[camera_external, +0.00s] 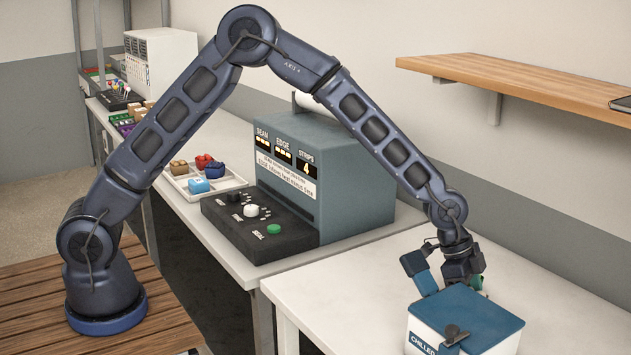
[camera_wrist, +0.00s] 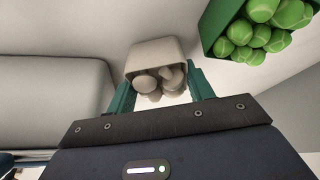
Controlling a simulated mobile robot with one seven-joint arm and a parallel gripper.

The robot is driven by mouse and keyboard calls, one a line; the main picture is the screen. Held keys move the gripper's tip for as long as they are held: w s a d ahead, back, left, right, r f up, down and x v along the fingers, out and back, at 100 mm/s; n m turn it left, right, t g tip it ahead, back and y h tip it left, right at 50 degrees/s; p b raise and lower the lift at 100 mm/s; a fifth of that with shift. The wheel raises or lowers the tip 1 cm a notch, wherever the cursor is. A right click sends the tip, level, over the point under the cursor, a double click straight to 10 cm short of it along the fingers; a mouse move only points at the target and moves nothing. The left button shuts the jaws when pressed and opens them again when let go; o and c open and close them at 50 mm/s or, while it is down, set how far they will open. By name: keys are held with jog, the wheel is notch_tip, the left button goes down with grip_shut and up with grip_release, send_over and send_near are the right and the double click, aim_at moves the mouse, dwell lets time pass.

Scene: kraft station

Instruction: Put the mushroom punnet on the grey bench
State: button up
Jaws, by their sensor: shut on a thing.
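The mushroom punnet (camera_wrist: 155,58) is a small beige tub with pale mushrooms in its open side, seen in the wrist view between my fingers. My gripper (camera_wrist: 161,88) is shut on it, with one teal finger on each side. In the external view my gripper (camera_external: 453,281) points down just behind the blue-lidded box, and the punnet is hidden there. A pale grey-white bench top (camera_external: 345,285) lies under that box. I cannot tell whether the punnet touches a surface.
The box marked CHILLED (camera_external: 470,316) has a dark clip on it. A green container of green produce (camera_wrist: 262,25) is close by on the right in the wrist view. A sealing machine (camera_external: 350,195) and a white tray (camera_external: 183,183) stand left. A wooden shelf (camera_external: 520,80) is on the wall.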

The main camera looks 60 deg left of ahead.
jog(key=shift+f, duration=0.15)
jog(key=o, duration=1)
jog(key=shift+c, duration=0.2)
